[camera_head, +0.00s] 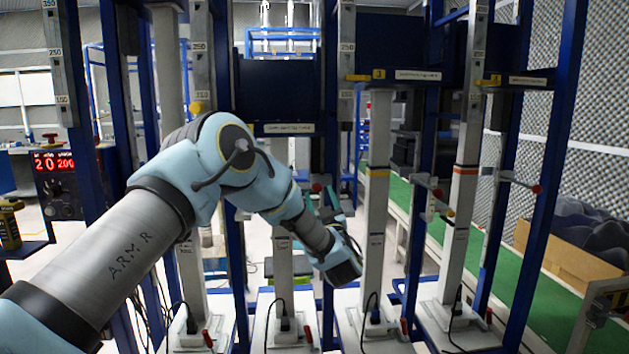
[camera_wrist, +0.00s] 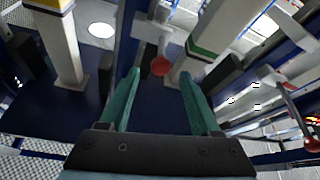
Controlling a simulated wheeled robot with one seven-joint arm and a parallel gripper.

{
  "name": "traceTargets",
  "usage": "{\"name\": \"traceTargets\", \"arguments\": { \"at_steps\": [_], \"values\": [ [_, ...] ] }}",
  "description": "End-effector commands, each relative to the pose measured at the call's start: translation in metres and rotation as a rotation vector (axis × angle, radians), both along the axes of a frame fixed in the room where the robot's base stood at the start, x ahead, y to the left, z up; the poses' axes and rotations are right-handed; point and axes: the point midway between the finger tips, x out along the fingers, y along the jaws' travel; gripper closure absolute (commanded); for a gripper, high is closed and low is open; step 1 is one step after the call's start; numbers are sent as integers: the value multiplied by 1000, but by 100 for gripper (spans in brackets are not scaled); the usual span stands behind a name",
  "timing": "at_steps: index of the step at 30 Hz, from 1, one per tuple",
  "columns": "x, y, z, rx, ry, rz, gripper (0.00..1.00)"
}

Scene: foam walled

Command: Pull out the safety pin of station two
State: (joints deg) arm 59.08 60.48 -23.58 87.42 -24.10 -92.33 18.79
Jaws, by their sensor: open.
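The safety pin shows as a red ball knob (camera_head: 317,187) beside the grey-white column (camera_head: 283,268) that I take for station two; its number is hard to read. In the wrist view a red knob (camera_wrist: 160,66) on a light metal bracket lies between the tips of my two green fingers. My gripper (camera_wrist: 160,74) is open, with a finger on either side of the knob. Contact with the knob cannot be told. In the head view my gripper (camera_head: 328,200) is small and partly hidden by the blue frame and my wrist. The pin's shaft is not clearly visible.
Other columns with red knobs (camera_head: 438,193) (camera_head: 536,189) stand close to the right. Blue uprights (camera_head: 415,200) stand between stations. Black cables and red-handled parts lie on the white bases. A control box (camera_head: 62,175) with a red display is at left; a green conveyor (camera_head: 560,315) is at right.

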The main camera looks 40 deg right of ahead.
Motion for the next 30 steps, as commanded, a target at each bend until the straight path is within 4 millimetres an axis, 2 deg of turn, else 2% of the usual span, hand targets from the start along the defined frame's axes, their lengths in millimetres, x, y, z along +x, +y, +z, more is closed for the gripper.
{"name": "traceTargets", "arguments": {
  "at_steps": [6,12,24,26,30],
  "values": [
    [33,-21,18,0,1,2,36],
    [53,-34,25,1,2,0,36],
    [60,-38,28,2,1,-1,36],
    [59,-38,28,2,1,-1,41],
    [59,-38,28,2,1,-1,56]
  ]
}}
